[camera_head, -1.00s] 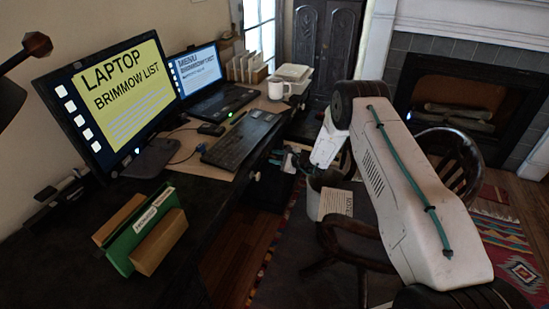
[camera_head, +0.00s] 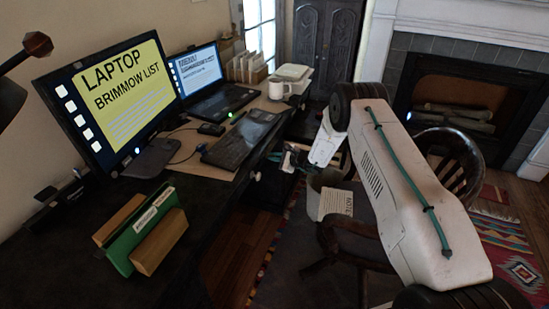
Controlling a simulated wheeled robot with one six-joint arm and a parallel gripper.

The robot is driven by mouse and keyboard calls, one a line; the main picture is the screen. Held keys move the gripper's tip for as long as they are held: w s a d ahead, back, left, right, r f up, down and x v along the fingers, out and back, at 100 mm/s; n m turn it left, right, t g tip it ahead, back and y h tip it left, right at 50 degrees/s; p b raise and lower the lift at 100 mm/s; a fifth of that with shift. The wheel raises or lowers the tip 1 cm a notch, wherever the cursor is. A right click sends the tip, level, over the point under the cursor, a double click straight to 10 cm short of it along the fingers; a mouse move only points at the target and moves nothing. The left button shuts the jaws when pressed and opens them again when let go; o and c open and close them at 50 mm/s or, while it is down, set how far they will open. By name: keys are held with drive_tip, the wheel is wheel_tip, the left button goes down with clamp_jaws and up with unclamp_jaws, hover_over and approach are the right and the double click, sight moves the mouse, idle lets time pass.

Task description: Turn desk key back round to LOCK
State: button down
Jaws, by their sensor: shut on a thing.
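My gripper (camera_head: 291,160) is at the front face of the dark desk (camera_head: 215,222), just right of the keyboard. It is small and dark in this view, and its fingers are hard to make out. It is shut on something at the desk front. The desk key and its lock are hidden behind the gripper or too small to tell, so I cannot see which way the key points. A small round knob (camera_head: 256,176) shows on the desk front, left of my gripper.
A wooden chair (camera_head: 345,240) and a bin (camera_head: 324,190) with a note stand below my arm. A fireplace is at the right.

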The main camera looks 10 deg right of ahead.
drive_tip(key=shift+m+g+y, duration=0.4)
drive_tip(key=shift+m+g, duration=0.3)
drive_tip(key=shift+m, duration=0.4)
drive_tip(key=m+g+y, duration=0.1)
drive_tip(key=m+g, duration=0.1)
drive_tip(key=m, duration=0.1)
drive_tip(key=m+g+y, duration=0.1)
drive_tip(key=m, duration=0.2)
drive_tip(key=shift+m+g+y, duration=0.7)
drive_tip(key=shift+m+y, duration=0.1)
drive_tip(key=shift+m, duration=0.3)
drive_tip(key=c, duration=1.6)
unclamp_jaws()
drive_tip(key=shift+o, duration=0.2)
drive_tip(key=shift+d, duration=0.1)
